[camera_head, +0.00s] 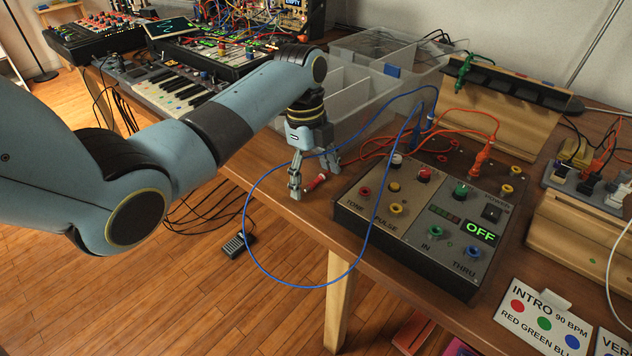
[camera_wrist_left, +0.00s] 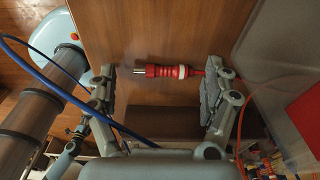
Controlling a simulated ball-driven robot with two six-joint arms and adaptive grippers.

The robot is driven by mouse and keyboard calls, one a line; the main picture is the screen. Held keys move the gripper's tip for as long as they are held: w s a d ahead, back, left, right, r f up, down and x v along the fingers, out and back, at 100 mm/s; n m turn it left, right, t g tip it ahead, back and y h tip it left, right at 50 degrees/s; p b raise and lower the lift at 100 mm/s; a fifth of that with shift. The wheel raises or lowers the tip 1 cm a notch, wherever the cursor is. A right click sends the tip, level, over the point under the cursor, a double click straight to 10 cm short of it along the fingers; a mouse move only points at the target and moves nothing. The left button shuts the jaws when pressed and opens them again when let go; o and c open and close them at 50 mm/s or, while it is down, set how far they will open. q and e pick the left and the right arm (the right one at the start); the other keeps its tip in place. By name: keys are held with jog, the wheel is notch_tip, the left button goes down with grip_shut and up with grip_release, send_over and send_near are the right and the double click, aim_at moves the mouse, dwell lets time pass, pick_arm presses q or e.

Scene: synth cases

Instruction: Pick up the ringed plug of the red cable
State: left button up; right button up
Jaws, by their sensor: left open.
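The red plug (camera_head: 315,183) lies on the wooden table near its front edge, left of the panel box. In the left wrist view it is a ribbed red plug (camera_wrist_left: 165,71) with a pale ring near its cable end and a metal tip pointing left. The red cable (camera_wrist_left: 241,125) leaves towards the right finger, which hides part of it. My left gripper (camera_head: 314,179) points down over the plug, its fingers open on either side. In the wrist view the plug lies between the open fingers (camera_wrist_left: 159,80), with gaps at both sides. My right gripper is not in view.
A blue cable (camera_head: 245,222) loops past my left gripper and over the table edge. The panel box (camera_head: 425,215) with several sockets stands to the right, with an orange plug (camera_head: 482,157) upright in it. A clear divided bin (camera_head: 350,95) stands behind the gripper.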

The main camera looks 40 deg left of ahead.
pick_arm(q)
jog(key=c, duration=0.9)
jog(key=shift+c, duration=0.2)
jog(key=shift+r, duration=0.1)
